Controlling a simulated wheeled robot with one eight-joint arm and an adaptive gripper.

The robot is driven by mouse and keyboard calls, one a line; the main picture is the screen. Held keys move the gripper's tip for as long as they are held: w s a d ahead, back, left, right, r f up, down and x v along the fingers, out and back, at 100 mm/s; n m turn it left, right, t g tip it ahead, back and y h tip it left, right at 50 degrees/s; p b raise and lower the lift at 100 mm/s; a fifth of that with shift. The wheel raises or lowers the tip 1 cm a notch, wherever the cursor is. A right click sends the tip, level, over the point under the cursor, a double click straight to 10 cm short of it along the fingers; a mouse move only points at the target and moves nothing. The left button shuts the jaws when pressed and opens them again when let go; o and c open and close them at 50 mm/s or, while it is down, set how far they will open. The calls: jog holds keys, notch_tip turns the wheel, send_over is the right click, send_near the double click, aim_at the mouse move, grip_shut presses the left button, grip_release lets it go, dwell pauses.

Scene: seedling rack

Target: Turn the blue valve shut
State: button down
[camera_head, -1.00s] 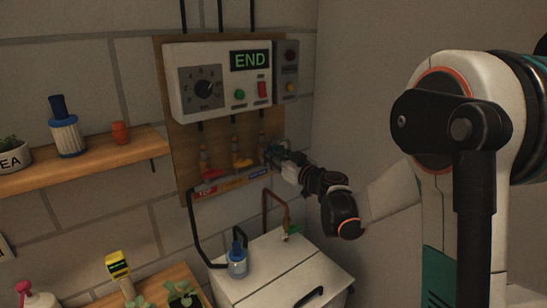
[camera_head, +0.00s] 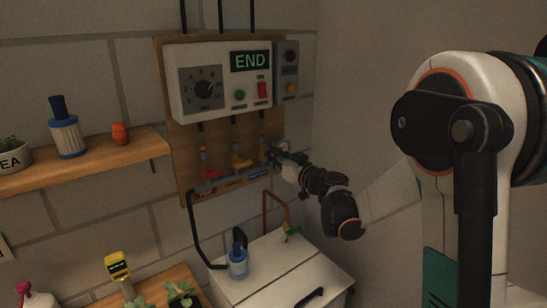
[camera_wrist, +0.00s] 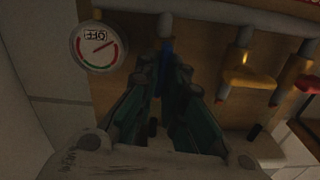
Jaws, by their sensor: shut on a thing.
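The blue valve (camera_wrist: 167,50) shows in the wrist view as a narrow blue piece between the fingertips, below a pale pipe. My gripper (camera_wrist: 169,62) is shut on it, with a dark finger on each side. The fingers cover much of the handle, so I cannot tell its exact angle. In the head view my gripper (camera_head: 273,154) is at the right end of the valve row and hides the blue valve.
The yellow valve (camera_wrist: 248,76) and the red valve (camera_wrist: 296,72) stand beside my gripper. The control box (camera_head: 218,80) above reads END. A white cabinet (camera_head: 270,285) stands below.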

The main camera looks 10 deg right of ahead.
jog(key=shift+w+d+f+m+b, duration=0.1)
jog(key=shift+m+b, duration=0.1)
jog(key=shift+m, duration=2.55)
jog(key=shift+s+d+f+m+b, duration=0.1)
jog(key=shift+f+m+b, duration=0.1)
jog(key=shift+m, duration=2.5)
jog(key=shift+w+d+f+m+b, duration=0.1)
jog(key=shift+m+b, duration=0.1)
jog(key=shift+m, duration=2.55)
jog(key=c, duration=1.7)
grip_release()
jog(key=v, duration=1.2)
